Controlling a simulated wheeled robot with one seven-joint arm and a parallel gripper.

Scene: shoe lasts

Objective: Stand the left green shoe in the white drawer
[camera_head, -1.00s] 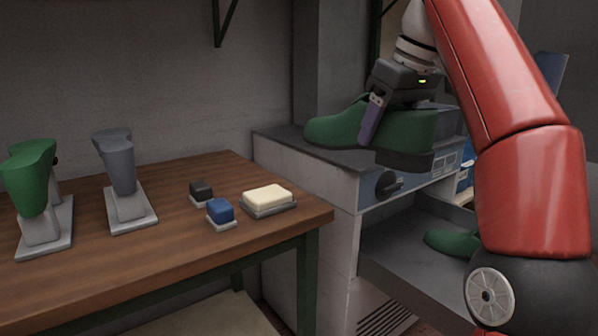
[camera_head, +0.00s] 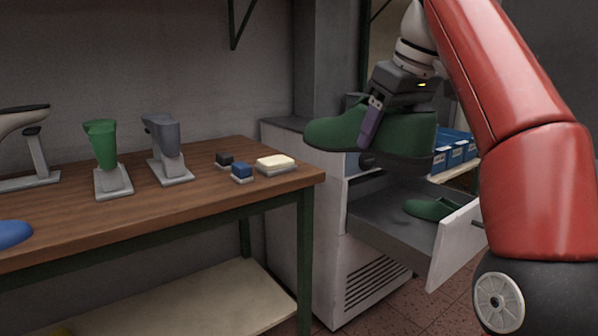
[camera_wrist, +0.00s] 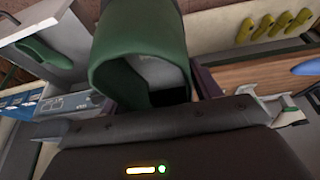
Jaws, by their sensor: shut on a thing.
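My gripper (camera_head: 372,122) is shut on a green shoe (camera_head: 405,135) with a dark sole and holds it in the air, about level, toe to the left. In the head view the shoe overlaps the top of the white cabinet. The held shoe (camera_wrist: 140,50) fills the upper middle of the wrist view, its opening toward the camera. The white drawer (camera_head: 456,245) is pulled out of the cabinet below and behind the shoe.
The cabinet (camera_head: 330,185) stands beside a wooden workbench (camera_head: 215,195). The bench holds a green last (camera_head: 102,145), a grey last (camera_head: 163,135), brushes and a cream block (camera_head: 276,162). Blue boxes (camera_head: 456,152) stand behind the drawer. The drawer's grey floor has free room left of its shoe.

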